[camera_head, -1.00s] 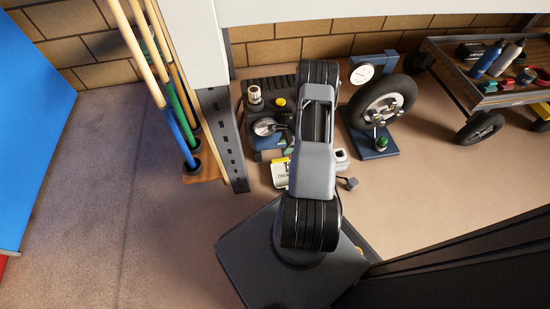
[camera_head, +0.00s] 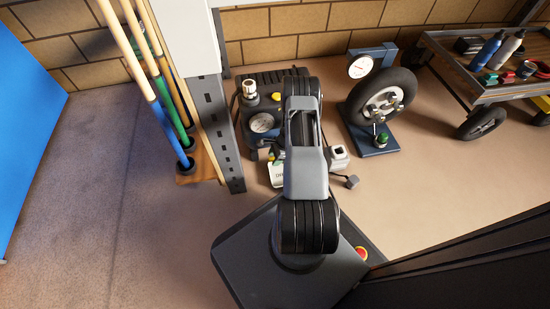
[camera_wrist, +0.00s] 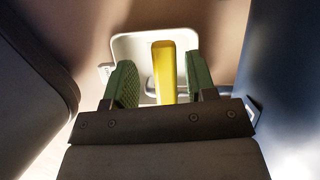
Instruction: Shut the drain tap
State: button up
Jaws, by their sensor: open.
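In the wrist view a yellow lever (camera_wrist: 164,70), which I take to be the drain tap's handle, points toward me between the two green pads of my gripper (camera_wrist: 161,82). The jaws are open, with a gap visible on each side of the lever. A pale plate or tray (camera_wrist: 128,48) lies behind the lever. In the head view the compressor (camera_head: 240,128) stands by the wall, with a pale labelled piece (camera_head: 277,179) at its front. My arm hides the lever and most of my gripper there.
Right of the compressor stands a wheel on a blue stand (camera_head: 380,148) with a gauge. A cart (camera_head: 462,72) with bottles is further right. A post (camera_head: 226,150) and cue-like poles (camera_head: 170,120) stand close on the left. Floor at front left is clear.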

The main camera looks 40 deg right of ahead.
jog(key=shift+c, duration=0.4)
grip_shut()
